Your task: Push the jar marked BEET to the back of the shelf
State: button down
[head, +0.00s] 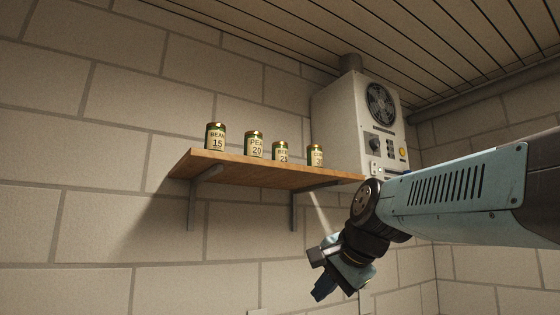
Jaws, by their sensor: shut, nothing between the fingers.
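Several green jars with gold lids stand in a row on a wooden wall shelf (272,174). The third from the left, whose small label seems to read BEET (280,153), stands upright between the jar marked PEA 20 (254,145) and the rightmost jar (315,156), whose label is too small to read. The jar marked BEAN 15 (215,137) is at the left end. My gripper (323,289) is shut and empty, pointing down, below the shelf and to the lower right of the BEET jar, apart from all jars.
A white wall unit with a fan (360,125) stands at the shelf's right end. Two metal brackets (203,197) hold the shelf from below. A block wall (90,205) is behind, and a slatted ceiling (400,40) above. The air in front of the shelf's left half is clear.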

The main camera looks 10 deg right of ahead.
jog(key=w+d+r+m+t+y, duration=0.15)
jog(key=w+r+m, duration=0.3)
jog(key=r, duration=0.45)
jog(key=w+d+r+m+t, duration=0.1)
jog(key=w+r+m+t, duration=0.1)
jog(key=w+r+m, duration=0.5)
jog(key=m+t+y, duration=0.2)
jog(key=m+t, duration=0.3)
jog(key=m, duration=0.4)
send_near(285, 153)
jog(key=shift+g+h, duration=0.25)
jog(key=x, duration=0.7)
jog(key=shift+a+r, duration=0.1)
jog(key=shift+r, duration=0.15)
